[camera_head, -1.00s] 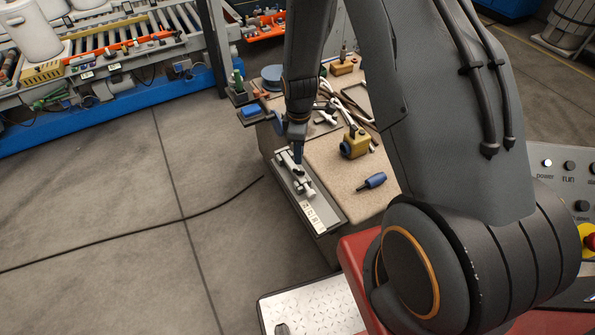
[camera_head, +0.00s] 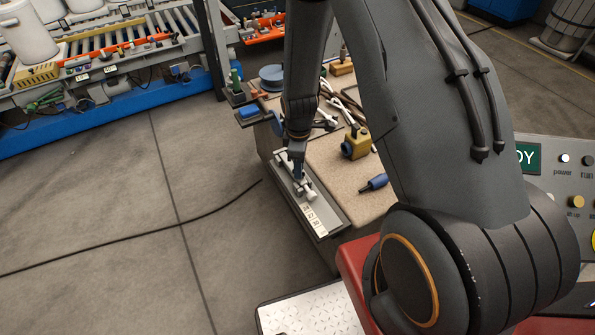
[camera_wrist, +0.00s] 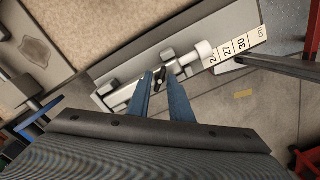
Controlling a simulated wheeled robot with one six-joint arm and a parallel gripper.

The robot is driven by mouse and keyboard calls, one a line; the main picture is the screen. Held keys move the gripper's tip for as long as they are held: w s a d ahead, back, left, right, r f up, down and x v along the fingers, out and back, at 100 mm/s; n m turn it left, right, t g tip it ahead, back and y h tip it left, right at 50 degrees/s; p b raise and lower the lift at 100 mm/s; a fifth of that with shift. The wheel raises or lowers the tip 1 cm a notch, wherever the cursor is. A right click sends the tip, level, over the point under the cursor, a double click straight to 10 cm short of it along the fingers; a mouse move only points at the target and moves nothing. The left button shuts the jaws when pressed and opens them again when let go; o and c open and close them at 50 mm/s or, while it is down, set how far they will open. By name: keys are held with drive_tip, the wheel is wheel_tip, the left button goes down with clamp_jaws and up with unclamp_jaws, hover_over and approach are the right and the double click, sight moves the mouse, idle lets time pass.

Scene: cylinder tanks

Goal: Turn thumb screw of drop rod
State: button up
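The drop rod (camera_head: 306,190) is a pale metal piece with small blocks, lying along a grey channel at the bench's edge. In the wrist view the drop rod (camera_wrist: 126,96) runs diagonally and has a white round end (camera_wrist: 205,50). A small black thumb screw (camera_wrist: 160,78) stands on it. My gripper (camera_wrist: 160,80) has two blue fingers, set apart, with their tips on either side of the thumb screw. I see no clear contact between the tips and the screw. In the head view my gripper (camera_head: 298,176) is low over the drop rod and hides the screw.
A scale strip (camera_wrist: 240,44) with numbers lies beyond the white end. On the bench are a yellow block (camera_head: 356,143), a blue-handled tool (camera_head: 374,183) and a blue disc (camera_head: 271,76). A black cable (camera_head: 190,217) crosses the floor. Open floor lies left of the bench.

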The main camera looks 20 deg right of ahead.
clamp_jaws()
drive_tip(key=shift+m, duration=1.2)
drive_tip(key=shift+o, duration=0.8)
unclamp_jaws()
drive_tip(key=shift+r, duration=0.1)
drive_tip(key=shift+r+p, duration=1.75)
drive_tip(key=shift+r, duration=0.7)
